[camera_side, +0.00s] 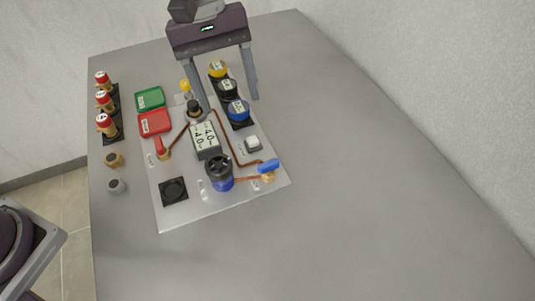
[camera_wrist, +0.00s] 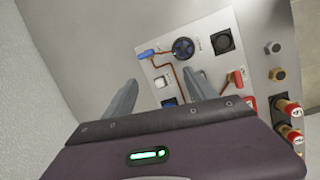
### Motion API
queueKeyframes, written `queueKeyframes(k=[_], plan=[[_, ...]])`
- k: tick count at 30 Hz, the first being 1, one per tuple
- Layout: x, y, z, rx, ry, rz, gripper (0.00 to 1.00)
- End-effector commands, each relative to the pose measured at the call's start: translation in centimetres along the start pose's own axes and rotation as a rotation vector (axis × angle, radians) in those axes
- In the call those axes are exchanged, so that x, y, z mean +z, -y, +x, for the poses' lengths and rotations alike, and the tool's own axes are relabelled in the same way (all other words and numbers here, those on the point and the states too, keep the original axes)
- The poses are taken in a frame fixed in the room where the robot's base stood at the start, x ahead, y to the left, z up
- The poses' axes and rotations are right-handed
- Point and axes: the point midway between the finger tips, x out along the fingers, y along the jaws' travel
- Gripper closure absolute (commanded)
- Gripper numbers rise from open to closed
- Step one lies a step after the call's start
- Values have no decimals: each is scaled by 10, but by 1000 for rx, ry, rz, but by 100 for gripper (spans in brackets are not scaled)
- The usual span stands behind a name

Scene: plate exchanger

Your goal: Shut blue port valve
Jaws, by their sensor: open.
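The blue port valve has a blue lever handle (camera_side: 268,166) on a brass body at the right edge of the grey board. The lever lies roughly in line with the short copper pipe that joins it from the left. In the wrist view, the blue lever (camera_wrist: 146,53) is at the board's upper left corner, beyond my fingertips. My gripper (camera_side: 229,104) is open and empty, fingers pointing down over the back part of the board. In the side view it is behind the valve and apart from it. The fingers (camera_wrist: 160,80) are spread wide in the wrist view.
A black-topped blue canister (camera_side: 219,174) stands left of the valve, with a gauge display (camera_side: 205,140) behind it. A white button (camera_side: 253,144) and a row with a blue-topped cylinder (camera_side: 238,111) lie behind the valve. The table (camera_side: 380,200) right of the board is clear.

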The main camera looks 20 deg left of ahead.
Motion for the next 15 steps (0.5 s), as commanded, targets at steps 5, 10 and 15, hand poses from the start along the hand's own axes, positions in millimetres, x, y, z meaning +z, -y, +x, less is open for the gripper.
queueKeyframes(k=[5,10,15], plan=[[2,-37,73,-60,126,-155,35],[5,-41,98,-74,150,-192,35],[10,-39,131,-73,149,-191,35]])
